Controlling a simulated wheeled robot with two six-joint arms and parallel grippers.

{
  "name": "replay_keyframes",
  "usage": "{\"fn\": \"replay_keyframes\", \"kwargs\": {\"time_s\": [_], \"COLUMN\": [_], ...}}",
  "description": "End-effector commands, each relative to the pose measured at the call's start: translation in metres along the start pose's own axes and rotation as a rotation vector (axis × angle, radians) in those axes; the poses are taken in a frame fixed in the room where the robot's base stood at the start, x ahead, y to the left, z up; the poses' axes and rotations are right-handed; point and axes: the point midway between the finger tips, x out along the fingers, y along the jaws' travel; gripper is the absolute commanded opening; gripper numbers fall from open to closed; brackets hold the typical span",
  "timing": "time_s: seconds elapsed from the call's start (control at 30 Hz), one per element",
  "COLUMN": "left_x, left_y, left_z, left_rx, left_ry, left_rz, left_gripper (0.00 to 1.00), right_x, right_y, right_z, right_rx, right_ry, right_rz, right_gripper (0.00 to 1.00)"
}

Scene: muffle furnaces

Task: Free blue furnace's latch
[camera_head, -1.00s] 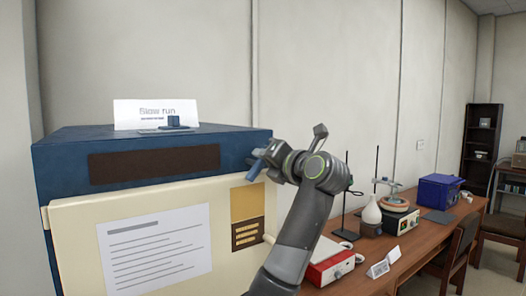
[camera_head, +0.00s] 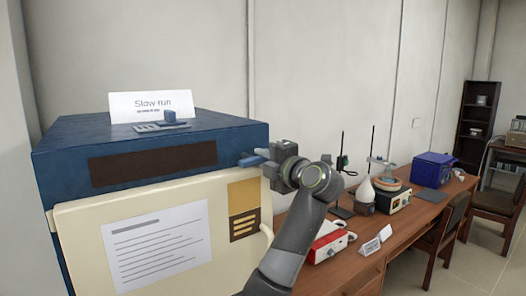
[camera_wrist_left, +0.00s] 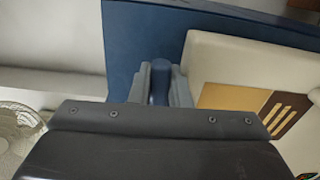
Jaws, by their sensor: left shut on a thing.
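The blue furnace (camera_head: 220,128) stands at the left in the head view, with a cream door (camera_head: 80,225) on its front. Its blue latch handle (camera_head: 250,161) sticks out at the upper right front corner and lies nearly level. My left gripper (camera_head: 262,158) is shut on this handle. In the left wrist view the rounded blue handle (camera_wrist_left: 160,82) sits between the two grey fingers of the left gripper (camera_wrist_left: 160,88), beside the cream door. The latch's base is mostly hidden by the gripper. My right gripper is not in view.
A "Slow run" card (camera_head: 152,105) and a small blue block (camera_head: 169,116) stand on the furnace top. A wooden bench (camera_head: 400,238) on the right holds a red-and-white device (camera_head: 328,243), a white flask (camera_head: 366,190) and a blue crate (camera_head: 434,168). A chair (camera_head: 446,238) stands before it.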

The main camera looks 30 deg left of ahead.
Motion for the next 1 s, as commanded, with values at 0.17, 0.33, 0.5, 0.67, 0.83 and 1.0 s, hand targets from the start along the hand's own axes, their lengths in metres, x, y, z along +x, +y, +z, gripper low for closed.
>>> {"fn": "replay_keyframes", "kwargs": {"time_s": [0.17, 0.33, 0.5, 0.67, 0.83, 1.0], "left_x": [-0.0002, -0.0002, -0.0002, -0.0001, -0.0001, 0.0001], "left_y": [0.0002, -0.0009, -0.0013, -0.0015, -0.0018, -0.0032], "left_z": [0.0003, 0.0002, 0.0002, 0.0002, 0.0002, 0.0001], "left_rx": [0.041, 0.056, 0.057, 0.057, 0.056, 0.058], "left_ry": [-0.002, -0.002, -0.001, -0.001, -0.001, 0.000], "left_rz": [0.001, 0.001, 0.000, 0.000, -0.001, -0.004], "left_gripper": [0.00, 0.00, 0.00, 0.00, 0.38, 0.38], "right_x": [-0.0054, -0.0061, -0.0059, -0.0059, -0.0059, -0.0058], "right_y": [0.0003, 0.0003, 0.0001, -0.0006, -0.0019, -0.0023], "right_z": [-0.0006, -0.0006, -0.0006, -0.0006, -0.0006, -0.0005], "right_rx": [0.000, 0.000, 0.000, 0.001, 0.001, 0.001], "right_ry": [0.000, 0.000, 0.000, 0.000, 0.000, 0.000], "right_rz": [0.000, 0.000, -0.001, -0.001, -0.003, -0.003], "right_gripper": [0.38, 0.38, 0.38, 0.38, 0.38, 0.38]}}
